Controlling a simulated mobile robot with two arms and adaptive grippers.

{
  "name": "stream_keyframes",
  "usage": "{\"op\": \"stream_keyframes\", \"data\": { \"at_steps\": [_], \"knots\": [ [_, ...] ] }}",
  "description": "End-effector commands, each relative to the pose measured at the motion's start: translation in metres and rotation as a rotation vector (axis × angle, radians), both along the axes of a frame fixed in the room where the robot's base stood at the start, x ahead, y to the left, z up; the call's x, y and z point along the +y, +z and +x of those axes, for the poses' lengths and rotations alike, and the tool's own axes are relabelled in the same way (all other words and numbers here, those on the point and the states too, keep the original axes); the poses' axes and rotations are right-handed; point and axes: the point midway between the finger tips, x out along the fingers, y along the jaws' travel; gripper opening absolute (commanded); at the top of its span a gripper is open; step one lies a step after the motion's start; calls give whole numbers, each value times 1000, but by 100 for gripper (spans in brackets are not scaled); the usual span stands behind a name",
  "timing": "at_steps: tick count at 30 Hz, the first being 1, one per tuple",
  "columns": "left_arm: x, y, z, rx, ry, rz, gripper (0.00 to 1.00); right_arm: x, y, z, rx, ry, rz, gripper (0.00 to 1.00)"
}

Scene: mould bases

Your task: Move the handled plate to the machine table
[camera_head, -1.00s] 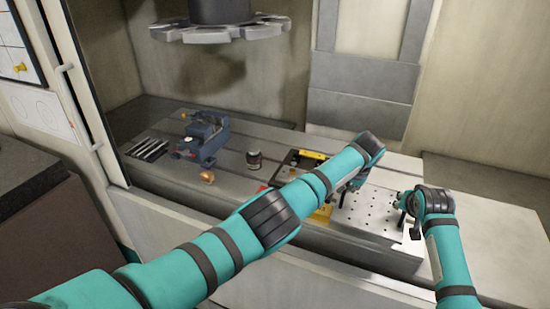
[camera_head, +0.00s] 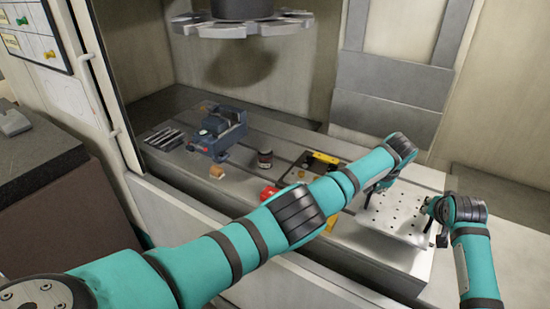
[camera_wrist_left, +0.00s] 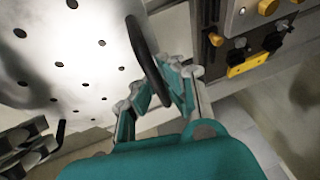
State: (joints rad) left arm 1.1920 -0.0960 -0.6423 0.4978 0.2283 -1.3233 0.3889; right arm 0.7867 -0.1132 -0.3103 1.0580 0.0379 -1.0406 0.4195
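The handled plate (camera_head: 398,217) is a light metal sheet with rows of holes and a dark handle at each end. It shows over the right part of the machine table (camera_head: 310,232); whether it touches the table I cannot tell. My left gripper (camera_head: 372,192) is at its left handle. In the left wrist view, the fingers (camera_wrist_left: 158,92) are closed around that black handle (camera_wrist_left: 146,55) beside the plate (camera_wrist_left: 75,60). My right gripper (camera_head: 432,224) is at the other handle and appears closed on it, its fingertips partly hidden.
Left of the plate, a black and yellow fixture (camera_head: 320,162) lies partly behind my left arm. A tool carousel (camera_head: 240,24) hangs above.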

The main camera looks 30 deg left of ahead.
Motion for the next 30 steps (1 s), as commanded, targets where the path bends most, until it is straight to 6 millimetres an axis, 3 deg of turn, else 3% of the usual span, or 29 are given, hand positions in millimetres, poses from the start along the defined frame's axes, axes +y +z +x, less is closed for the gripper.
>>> {"op": "stream_keyframes", "data": {
  "at_steps": [28,30],
  "knots": [
    [1,-49,0,0,0,3,0,-3,-47,2,-8,-5,-1,0],
    [2,-47,-1,4,1,3,8,-3,-46,1,-2,-5,-2,15]
  ]
}}
